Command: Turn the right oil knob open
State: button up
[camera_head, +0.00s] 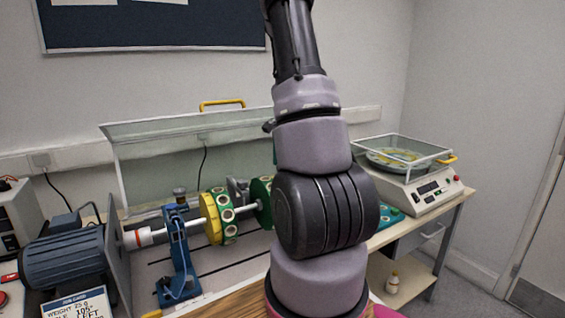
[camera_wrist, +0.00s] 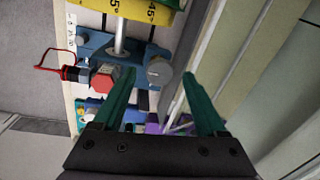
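In the wrist view a grey round knob (camera_wrist: 159,71) sits on a blue bearing stand (camera_wrist: 92,42), beside a metal shaft. My gripper (camera_wrist: 158,74) is open, with its two green fingers apart and the knob showing between the tips. No contact shows, and the depth between tips and knob is hard to tell. A red hexagonal part (camera_wrist: 104,80) is just left of the left finger. In the head view the left blue stand (camera_head: 180,252) has a grey knob (camera_head: 179,193) on top. My arm hides my gripper and most of the right side of the rig there.
A yellow disc (camera_head: 213,222) and a green disc (camera_head: 262,200) sit on the shaft, with a blue motor (camera_head: 65,262) at the left. A clear cover with a yellow handle (camera_head: 222,103) stands behind. A balancing device (camera_head: 420,188) is at the right.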

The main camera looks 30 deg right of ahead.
notch_tip(320, 180, up, 11)
jog(key=s, duration=0.1)
dwell(0.6)
jog(key=shift+s+d+f, duration=0.1)
jog(key=shift+f, duration=0.05)
jog(key=s+a+r+n+t+y, duration=0.1)
jog(key=s+a+r+n+t, duration=0.15)
jog(key=a+r, duration=0.35)
jog(key=s+a+r+n+t, duration=0.1)
jog(key=s+a+r+n, duration=0.3)
jog(key=a, duration=0.5)
jog(key=s+a+r+n+t, duration=0.1)
jog(key=s+a+r+n, duration=0.1)
jog(key=s+a, duration=0.4)
jog(key=s+a+r+n+t, duration=0.1)
jog(key=s+a+r+n, duration=0.1)
jog(key=s+a+n, duration=0.2)
jog(key=shift+s+a+r+y, duration=0.3)
jog(key=shift+s+a+y, duration=0.1)
jog(key=shift+s+a, duration=0.55)
jog(key=shift+t, duration=0.25)
